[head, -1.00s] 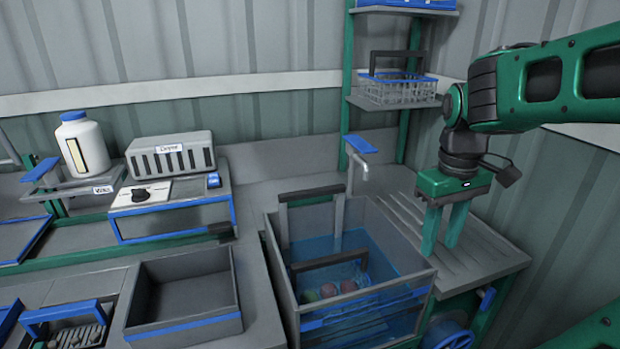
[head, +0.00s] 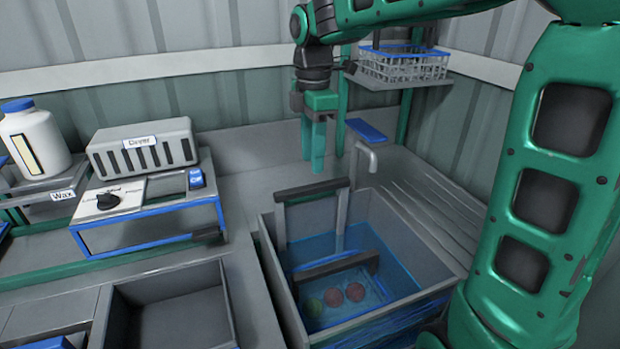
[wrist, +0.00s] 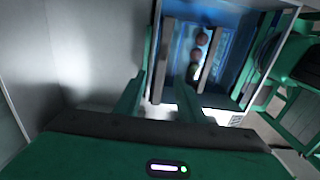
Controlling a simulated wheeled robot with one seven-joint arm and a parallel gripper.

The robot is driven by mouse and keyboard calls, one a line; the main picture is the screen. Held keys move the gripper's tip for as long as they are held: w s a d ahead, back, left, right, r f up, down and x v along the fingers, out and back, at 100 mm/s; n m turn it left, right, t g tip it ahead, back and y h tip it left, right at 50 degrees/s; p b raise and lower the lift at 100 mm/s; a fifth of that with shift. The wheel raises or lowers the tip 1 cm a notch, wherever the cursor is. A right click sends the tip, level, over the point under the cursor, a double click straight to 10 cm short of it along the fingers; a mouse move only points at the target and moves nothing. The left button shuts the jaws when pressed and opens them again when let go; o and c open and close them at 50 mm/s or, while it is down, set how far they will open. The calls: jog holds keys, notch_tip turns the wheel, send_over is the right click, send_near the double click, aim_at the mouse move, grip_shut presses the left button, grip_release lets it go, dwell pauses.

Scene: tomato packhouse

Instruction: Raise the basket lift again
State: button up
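The basket lift's dark crossbar (head: 313,190) on two grey posts stands at the back of the wash tank (head: 268,262), near its rim. A basket with a dark handle bar (head: 335,266) sits low in the blue water, with one green and two reddish tomatoes (head: 333,297) in it. My gripper (head: 312,172) is in the air behind and above the crossbar, apart from it and empty. In the wrist view its two fingers (wrist: 160,82) are spread, with the crossbar (wrist: 166,60) beyond them and the tomatoes (wrist: 199,56) in the tank.
A wire basket (head: 402,66) sits on a shelf above. At left are the dryer (head: 143,146), a dial unit (head: 125,208) and a wax bottle (head: 35,140). A ribbed drainboard lies right.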

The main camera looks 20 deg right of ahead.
aim_at(313, 185)
notch_tip(313, 185, down, 7)
jog(key=shift+d+r, duration=0.1)
jog(key=shift+r, duration=0.05)
jog(key=shift+c, duration=0.6)
grip_shut()
